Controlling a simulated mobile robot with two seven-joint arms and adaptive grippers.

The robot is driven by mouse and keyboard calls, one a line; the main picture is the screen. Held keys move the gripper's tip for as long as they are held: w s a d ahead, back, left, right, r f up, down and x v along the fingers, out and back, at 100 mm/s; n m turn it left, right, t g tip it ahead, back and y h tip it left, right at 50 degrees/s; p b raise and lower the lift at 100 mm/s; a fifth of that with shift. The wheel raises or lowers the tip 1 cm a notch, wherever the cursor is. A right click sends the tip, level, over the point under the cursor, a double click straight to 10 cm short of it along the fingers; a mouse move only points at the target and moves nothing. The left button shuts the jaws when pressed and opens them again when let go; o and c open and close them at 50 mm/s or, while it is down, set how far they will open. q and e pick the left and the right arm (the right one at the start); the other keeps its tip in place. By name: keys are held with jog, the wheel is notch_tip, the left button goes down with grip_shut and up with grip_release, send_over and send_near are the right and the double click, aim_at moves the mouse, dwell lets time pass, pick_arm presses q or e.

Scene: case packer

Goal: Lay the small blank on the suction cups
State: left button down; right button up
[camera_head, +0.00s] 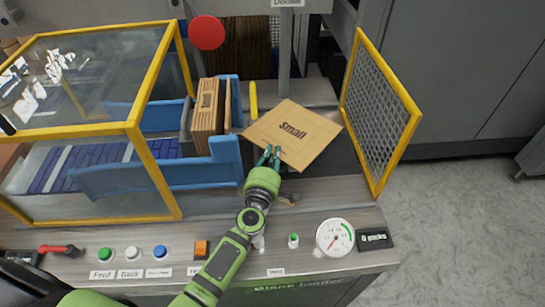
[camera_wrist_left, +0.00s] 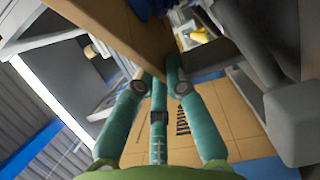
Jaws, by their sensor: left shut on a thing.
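The small blank (camera_head: 307,128) is a flat tan cardboard sheet marked "Small", right of the blue magazine in the head view. My left gripper (camera_head: 271,154) is shut on its near edge. In the left wrist view, my left gripper's teal fingers (camera_wrist_left: 160,78) meet at a brown cardboard panel (camera_wrist_left: 115,25). No suction cups show in either view; I cannot tell whether the blank covers them or touches anything below. My right gripper is not in view.
Brown folded blanks (camera_head: 207,118) stand in the blue magazine (camera_head: 225,150). A yellow-framed mesh guard (camera_head: 382,105) stands to the right, a yellow-framed clear cover (camera_head: 85,80) to the left. Buttons and a pressure gauge (camera_head: 335,238) line the front panel. A red disc (camera_head: 206,32) is above.

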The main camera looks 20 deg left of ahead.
pick_arm(q)
jog(key=shift+f, duration=0.15)
jog(key=c, duration=1.3)
grip_release()
jog(key=shift+s+r, duration=0.1)
jog(key=shift+r, duration=0.2)
jog(key=s, duration=0.7)
jog(key=s+d, duration=0.1)
jog(key=s, duration=0.2)
jog(key=shift+s+f+b, duration=0.1)
jog(key=shift+s+b, duration=0.2)
jog(key=shift+s, duration=0.65)
